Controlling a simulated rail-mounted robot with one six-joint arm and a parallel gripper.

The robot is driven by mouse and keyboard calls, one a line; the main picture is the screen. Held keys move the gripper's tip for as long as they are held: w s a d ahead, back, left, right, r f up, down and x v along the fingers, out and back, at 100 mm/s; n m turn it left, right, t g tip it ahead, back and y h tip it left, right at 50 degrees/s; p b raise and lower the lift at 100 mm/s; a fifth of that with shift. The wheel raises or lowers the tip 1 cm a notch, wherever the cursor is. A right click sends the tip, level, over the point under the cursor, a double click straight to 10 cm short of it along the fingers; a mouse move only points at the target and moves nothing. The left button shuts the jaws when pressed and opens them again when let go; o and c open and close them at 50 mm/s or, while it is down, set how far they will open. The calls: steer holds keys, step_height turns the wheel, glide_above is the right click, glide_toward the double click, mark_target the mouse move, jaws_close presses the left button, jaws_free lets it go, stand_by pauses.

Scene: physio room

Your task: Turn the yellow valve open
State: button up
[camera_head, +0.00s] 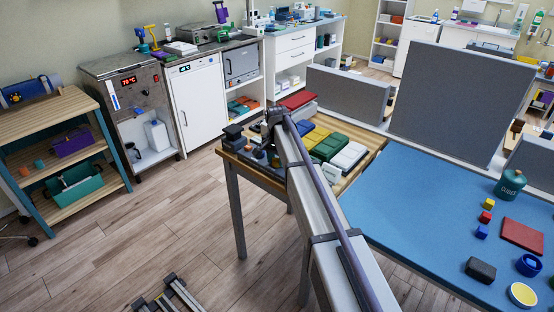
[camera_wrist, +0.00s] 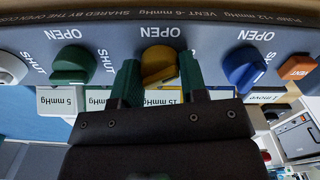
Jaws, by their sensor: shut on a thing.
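In the wrist view a yellow valve (camera_wrist: 158,58) sits on a grey panel (camera_wrist: 205,40), below a word OPEN. My gripper (camera_wrist: 159,72) has one green finger on each side of the yellow valve and is shut on it. The fingers hide parts of the knob's sides and any SHUT mark beside it, so its exact turn is hard to tell. In the head view my arm reaches towards the wooden table at the back; my gripper and the yellow valve cannot be made out there.
A green valve (camera_wrist: 72,64) is left of the yellow one and a blue valve (camera_wrist: 245,68) right of it, both close to my fingers. An orange VENT block (camera_wrist: 297,67) is farther right. White labels hang below. A blue-topped table (camera_head: 420,200) stands at right in the head view.

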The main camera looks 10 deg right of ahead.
mark_target(277, 158)
steer(key=n, duration=0.5)
steer(key=shift+n, duration=0.3)
steer(key=n, duration=0.5)
steer(key=shift+n, duration=0.3)
steer(key=o, duration=0.9)
step_height(277, 158, up, 11)
steer(key=p, duration=1)
steer(key=shift+f+p, duration=0.1)
steer(key=shift+p, duration=0.3)
